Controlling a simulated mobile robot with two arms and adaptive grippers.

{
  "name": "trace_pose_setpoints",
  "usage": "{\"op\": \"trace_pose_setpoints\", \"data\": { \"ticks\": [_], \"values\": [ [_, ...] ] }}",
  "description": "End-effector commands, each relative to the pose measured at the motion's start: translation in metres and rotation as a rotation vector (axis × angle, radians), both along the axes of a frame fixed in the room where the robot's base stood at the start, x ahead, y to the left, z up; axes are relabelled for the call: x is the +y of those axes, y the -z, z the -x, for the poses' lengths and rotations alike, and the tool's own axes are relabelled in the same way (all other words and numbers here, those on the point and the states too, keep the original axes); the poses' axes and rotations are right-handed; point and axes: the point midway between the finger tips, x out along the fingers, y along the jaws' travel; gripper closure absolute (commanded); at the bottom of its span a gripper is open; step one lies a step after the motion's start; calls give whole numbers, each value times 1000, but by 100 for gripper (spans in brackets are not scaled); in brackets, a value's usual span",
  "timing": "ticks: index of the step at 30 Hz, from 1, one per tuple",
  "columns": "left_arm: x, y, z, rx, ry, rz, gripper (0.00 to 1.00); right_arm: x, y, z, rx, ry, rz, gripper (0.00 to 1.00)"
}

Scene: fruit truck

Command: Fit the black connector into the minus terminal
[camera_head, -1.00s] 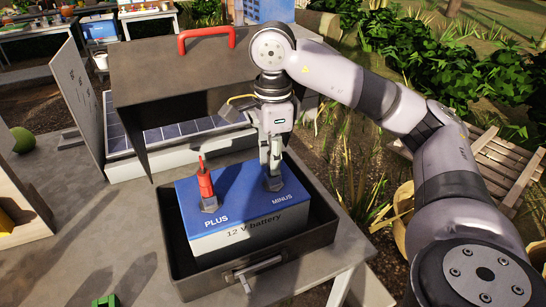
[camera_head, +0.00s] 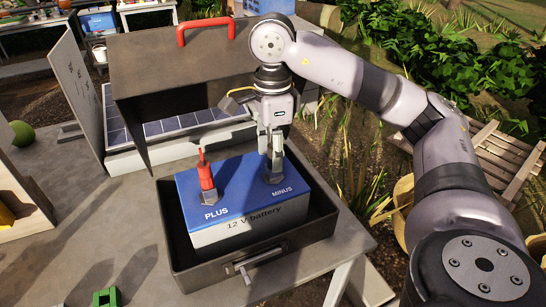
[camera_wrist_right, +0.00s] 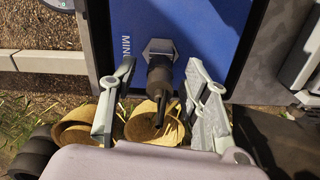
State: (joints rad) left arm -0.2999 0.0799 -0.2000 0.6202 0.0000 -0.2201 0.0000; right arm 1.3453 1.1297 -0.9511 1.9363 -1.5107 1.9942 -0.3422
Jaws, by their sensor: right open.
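The blue-topped 12 V battery (camera_head: 240,196) sits in the open grey toolbox. The black connector (camera_wrist_right: 158,78) stands at the minus terminal (camera_wrist_right: 158,48), its end against the hexagonal metal base, with a cable end pointing away. My right gripper (camera_head: 272,165) is over the minus side in the head view. In the right wrist view its two fingers (camera_wrist_right: 161,84) are spread apart on either side of the connector, with gaps between. In the head view the fingers largely hide the connector. My left gripper is not in view.
A red connector (camera_head: 206,174) stands on the plus terminal. The toolbox (camera_head: 322,222) has a raised lid (camera_head: 170,65) with a red handle behind the battery. A solar panel (camera_head: 180,125) lies behind it. A green block (camera_head: 106,298) lies on the table at the front left.

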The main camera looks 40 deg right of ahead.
Motion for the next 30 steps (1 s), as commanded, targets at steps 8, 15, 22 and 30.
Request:
{"op": "trace_pose_setpoints", "data": {
  "ticks": [8,15,22,30],
  "values": [
    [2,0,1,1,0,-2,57,0,-4,-1,-2,0,0,57],
    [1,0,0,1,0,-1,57,0,-27,-1,-6,0,-1,57],
    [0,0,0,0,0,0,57,0,-53,-1,-6,0,1,57],
    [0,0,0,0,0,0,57,0,-83,-1,-5,-1,0,57]
  ]
}}
